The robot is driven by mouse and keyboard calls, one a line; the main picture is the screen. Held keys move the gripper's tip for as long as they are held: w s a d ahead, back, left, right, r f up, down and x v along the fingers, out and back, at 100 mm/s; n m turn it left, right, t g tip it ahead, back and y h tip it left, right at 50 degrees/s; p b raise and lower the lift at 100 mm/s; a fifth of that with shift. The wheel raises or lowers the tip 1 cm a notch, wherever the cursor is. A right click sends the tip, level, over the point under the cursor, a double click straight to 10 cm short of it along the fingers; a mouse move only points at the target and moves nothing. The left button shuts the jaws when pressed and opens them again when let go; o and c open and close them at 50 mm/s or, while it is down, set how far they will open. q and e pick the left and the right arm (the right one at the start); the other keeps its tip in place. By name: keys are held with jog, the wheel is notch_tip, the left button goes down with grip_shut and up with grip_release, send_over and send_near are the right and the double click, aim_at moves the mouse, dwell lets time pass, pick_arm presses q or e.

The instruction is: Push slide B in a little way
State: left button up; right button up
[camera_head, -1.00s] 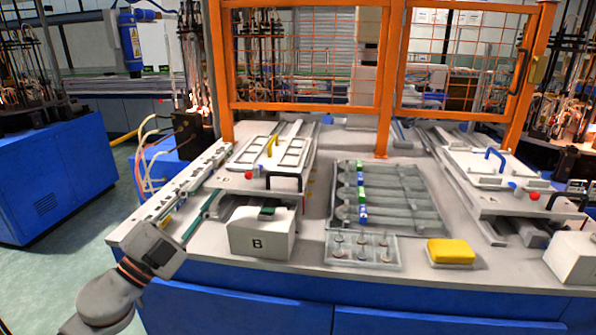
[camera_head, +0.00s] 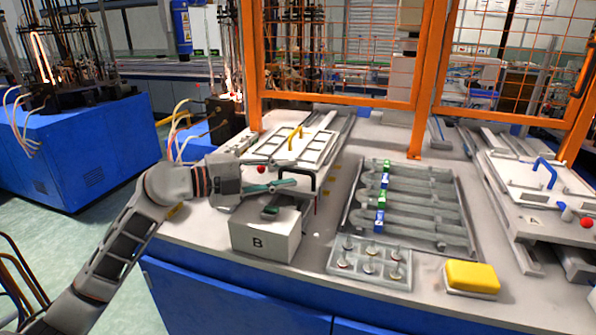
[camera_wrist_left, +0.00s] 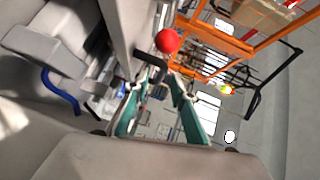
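Slide B (camera_head: 312,147) is the flat white slide at the left of the bench, behind the white box marked B. It has a yellow handle (camera_head: 296,137) on top, a red knob (camera_head: 261,169) and a black bar handle (camera_head: 314,190) at its front. My left gripper (camera_head: 290,186) has teal fingers and reaches in from the left, close to the black handle. In the left wrist view the fingers (camera_wrist_left: 158,80) are apart, with the black handle (camera_wrist_left: 149,69) at their tips. I cannot tell whether they touch it. My right gripper is out of view.
The white box B (camera_head: 265,240) stands right below the left gripper. A grey tray (camera_head: 462,238) with tubes, a clear pin rack (camera_head: 338,266) and a yellow block (camera_head: 472,277) lie to the right. Another white slide (camera_head: 520,178) with a blue handle is further right. An orange frame (camera_head: 418,120) stands behind.

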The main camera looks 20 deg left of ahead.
aim_at(294, 172)
pick_arm(q)
jog(key=shift+x, duration=1.7)
grip_shut()
